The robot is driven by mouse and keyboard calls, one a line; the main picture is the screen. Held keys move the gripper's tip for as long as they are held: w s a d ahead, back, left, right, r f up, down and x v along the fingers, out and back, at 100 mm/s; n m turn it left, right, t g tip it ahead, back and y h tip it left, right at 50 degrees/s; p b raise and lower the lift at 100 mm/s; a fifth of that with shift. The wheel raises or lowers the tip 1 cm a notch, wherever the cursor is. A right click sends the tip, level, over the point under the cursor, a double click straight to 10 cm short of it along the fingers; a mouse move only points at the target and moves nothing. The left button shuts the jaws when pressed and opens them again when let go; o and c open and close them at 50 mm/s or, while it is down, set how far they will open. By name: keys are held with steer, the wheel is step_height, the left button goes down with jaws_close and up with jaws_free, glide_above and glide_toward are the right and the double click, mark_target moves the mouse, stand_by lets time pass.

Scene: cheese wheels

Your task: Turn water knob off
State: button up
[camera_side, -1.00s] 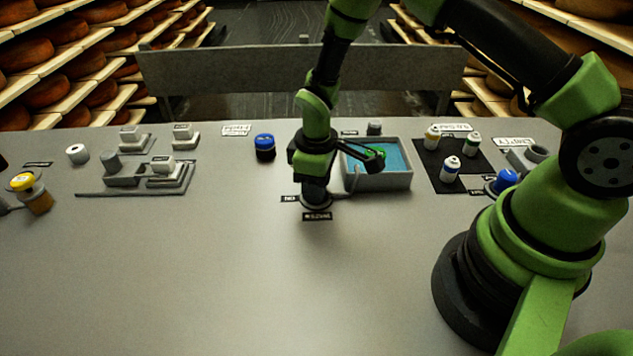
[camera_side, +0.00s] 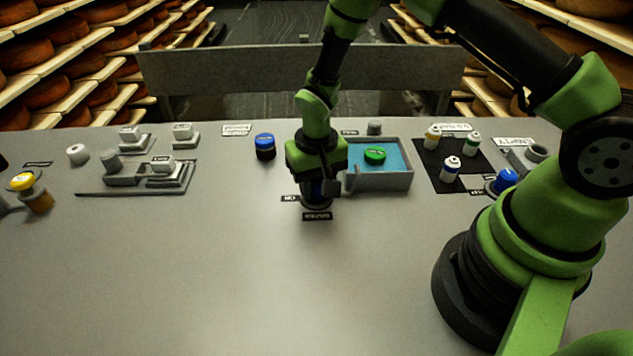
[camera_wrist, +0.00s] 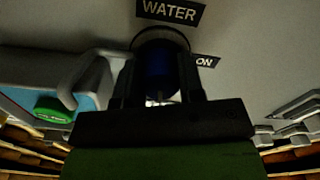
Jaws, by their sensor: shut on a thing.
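The blue water knob (camera_wrist: 158,72) shows between my two fingers in the wrist view. In the side view only a dark blue part of the knob (camera_side: 318,188) shows under my gripper. My gripper (camera_side: 317,190) points straight down and is shut on the knob. In the wrist view, a finger of my gripper (camera_wrist: 158,95) lies on each side of it. The exact angle of the knob is hidden by the fingers.
A basin (camera_side: 405,181) of blue water with a green-topped thing (camera_side: 375,155) in it stands just right of my gripper. A blue-topped jar (camera_side: 265,147) stands to the left. A dark mat (camera_side: 428,158) with several bottles is further right. The front of the table is clear.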

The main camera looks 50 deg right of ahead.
steer(key=shift+m, duration=0.9)
steer(key=o, duration=0.9)
steer(key=shift+r, duration=0.1)
step_height(320, 180, up, 10)
steer(key=shift+f, duration=0.1)
